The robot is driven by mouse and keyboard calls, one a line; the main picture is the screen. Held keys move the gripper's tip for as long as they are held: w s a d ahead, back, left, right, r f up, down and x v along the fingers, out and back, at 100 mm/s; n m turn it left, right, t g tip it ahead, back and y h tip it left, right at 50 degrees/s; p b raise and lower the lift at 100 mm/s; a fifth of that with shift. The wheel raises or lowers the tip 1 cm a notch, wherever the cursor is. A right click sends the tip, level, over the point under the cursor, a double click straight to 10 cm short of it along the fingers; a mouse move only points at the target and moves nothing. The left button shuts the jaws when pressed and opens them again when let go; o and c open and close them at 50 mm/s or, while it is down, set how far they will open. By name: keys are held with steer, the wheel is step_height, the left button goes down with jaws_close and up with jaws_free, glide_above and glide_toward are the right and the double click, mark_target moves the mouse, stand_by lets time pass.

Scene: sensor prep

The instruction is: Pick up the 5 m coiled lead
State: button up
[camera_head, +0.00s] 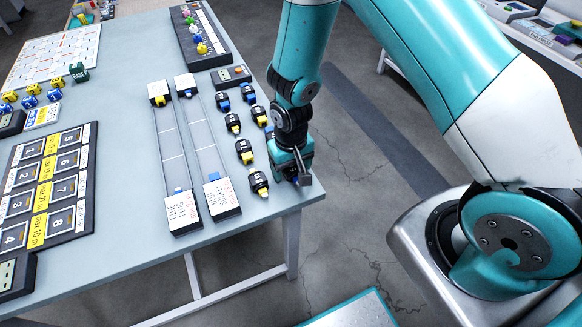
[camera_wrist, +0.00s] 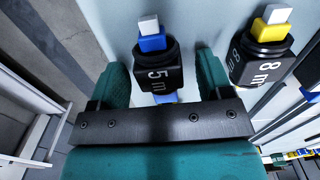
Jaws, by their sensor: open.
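The 5 m coiled lead (camera_wrist: 158,72) is a black block with a white "5 m" mark, a blue collar and a pale tip. In the wrist view it stands between the two teal fingers of my gripper (camera_wrist: 161,66). The fingers are open, one on each side, with a visible gap to the lead on both sides. In the head view my gripper (camera_head: 303,179) is at the table's right edge, beside the rows of leads. I cannot tell there which lead is the 5 m one; my arm hides part of that area.
The 8 m lead (camera_wrist: 258,58), with a yellow collar, stands close to the right finger. Several similar leads (camera_head: 244,151) stand in rows on the table (camera_head: 120,120). Two long trays (camera_head: 176,160) lie left of them. Open floor is on the right.

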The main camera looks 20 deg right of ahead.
steer(key=shift+c, duration=0.2)
steer(key=c, duration=1)
